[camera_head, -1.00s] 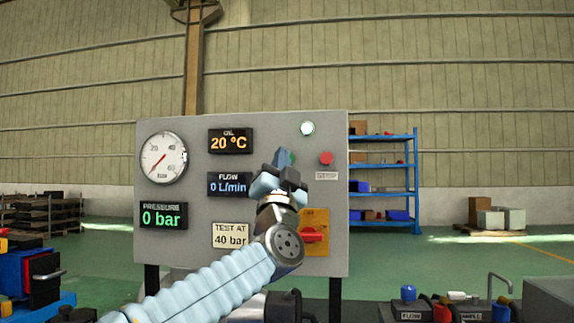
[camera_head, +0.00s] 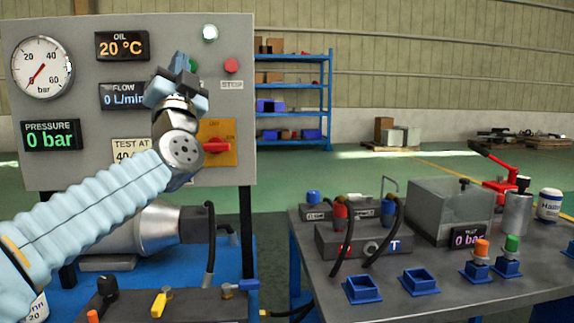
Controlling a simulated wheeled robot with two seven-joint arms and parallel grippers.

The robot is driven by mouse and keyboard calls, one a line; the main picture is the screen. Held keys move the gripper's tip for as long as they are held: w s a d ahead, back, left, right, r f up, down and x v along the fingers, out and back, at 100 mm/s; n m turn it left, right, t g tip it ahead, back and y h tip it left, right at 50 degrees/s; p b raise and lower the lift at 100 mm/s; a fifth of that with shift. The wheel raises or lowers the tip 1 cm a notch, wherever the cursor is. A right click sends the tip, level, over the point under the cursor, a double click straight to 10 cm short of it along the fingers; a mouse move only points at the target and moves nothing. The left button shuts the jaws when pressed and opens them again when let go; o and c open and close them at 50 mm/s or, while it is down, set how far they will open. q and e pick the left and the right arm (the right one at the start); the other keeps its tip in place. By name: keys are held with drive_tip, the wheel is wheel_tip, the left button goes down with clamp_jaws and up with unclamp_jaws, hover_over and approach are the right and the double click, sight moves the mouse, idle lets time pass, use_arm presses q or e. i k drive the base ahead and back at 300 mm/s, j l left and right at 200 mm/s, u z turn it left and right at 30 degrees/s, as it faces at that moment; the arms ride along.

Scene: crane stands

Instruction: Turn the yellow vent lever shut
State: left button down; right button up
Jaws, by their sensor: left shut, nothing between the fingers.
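A small yellow lever (camera_head: 159,303) shows at the bottom left, on a dark block (camera_head: 195,305) at the front edge of the view. It appears to stand slanted, and I cannot tell its exact valve position. My left gripper (camera_head: 180,72) is raised in front of the grey gauge panel, high above the lever and apart from it. Its fingers point up and are shut with nothing between them. My left arm crosses the lower left of the view. My right gripper is not in view.
The grey panel (camera_head: 80,170) carries a dial, displays reading 0 bar, and a red switch (camera_head: 217,147). A steel motor (camera_head: 150,228) sits below it.

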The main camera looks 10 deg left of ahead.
sight(157, 310)
drive_tip(key=k+l, duration=0.25)
drive_tip(key=k, duration=0.2)
drive_tip(key=k+l, duration=0.25)
drive_tip(key=k, duration=0.25)
